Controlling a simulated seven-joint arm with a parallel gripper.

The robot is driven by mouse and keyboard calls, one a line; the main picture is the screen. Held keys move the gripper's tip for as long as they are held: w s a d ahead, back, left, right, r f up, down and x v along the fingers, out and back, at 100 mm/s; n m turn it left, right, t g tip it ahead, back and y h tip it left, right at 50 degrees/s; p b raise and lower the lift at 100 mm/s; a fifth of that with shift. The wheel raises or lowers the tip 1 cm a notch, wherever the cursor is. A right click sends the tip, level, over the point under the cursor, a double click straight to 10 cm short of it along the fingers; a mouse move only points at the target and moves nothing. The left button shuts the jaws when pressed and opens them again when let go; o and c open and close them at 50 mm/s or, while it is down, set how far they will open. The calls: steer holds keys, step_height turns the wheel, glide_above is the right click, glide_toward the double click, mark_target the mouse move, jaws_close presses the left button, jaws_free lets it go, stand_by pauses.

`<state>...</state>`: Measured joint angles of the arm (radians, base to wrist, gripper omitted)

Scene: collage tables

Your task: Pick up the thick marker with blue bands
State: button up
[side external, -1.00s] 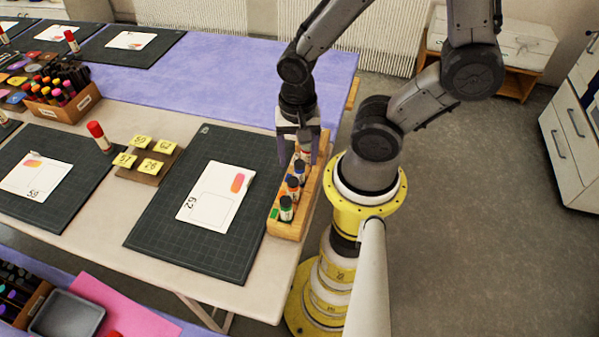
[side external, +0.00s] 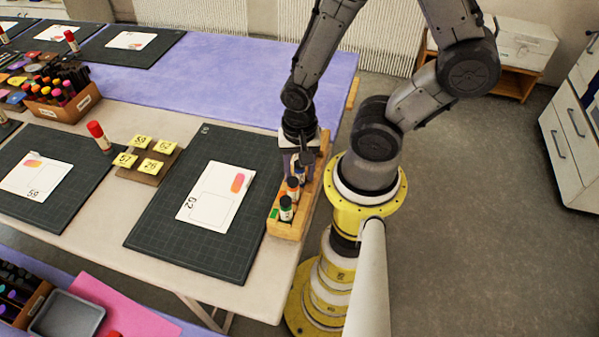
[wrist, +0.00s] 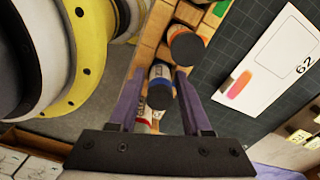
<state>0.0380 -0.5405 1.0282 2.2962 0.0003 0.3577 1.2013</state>
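The thick marker with blue bands (wrist: 161,95) stands upright in the wooden holder, its dark cap towards the wrist camera. It is partly hidden in the side view. My gripper (wrist: 160,74) points down with its purple fingers open, one on each side of this marker. I cannot tell whether either finger touches it. In the side view my gripper (side external: 300,172) is low over the wooden holder (side external: 287,231). An orange-banded marker (wrist: 187,48) stands beside the blue one. A green-banded marker (side external: 286,209) stands nearest the holder's front end.
A red-and-white marker (wrist: 146,116) shows behind the blue one, partly hidden. A dark cutting mat (side external: 165,240) with a white card (side external: 212,205) lies left of the holder. Yellow notes (side external: 150,165) on a small board lie farther left. The table edge is close on the right.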

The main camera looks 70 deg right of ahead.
jaws_close()
steer(key=shift+r, duration=0.15)
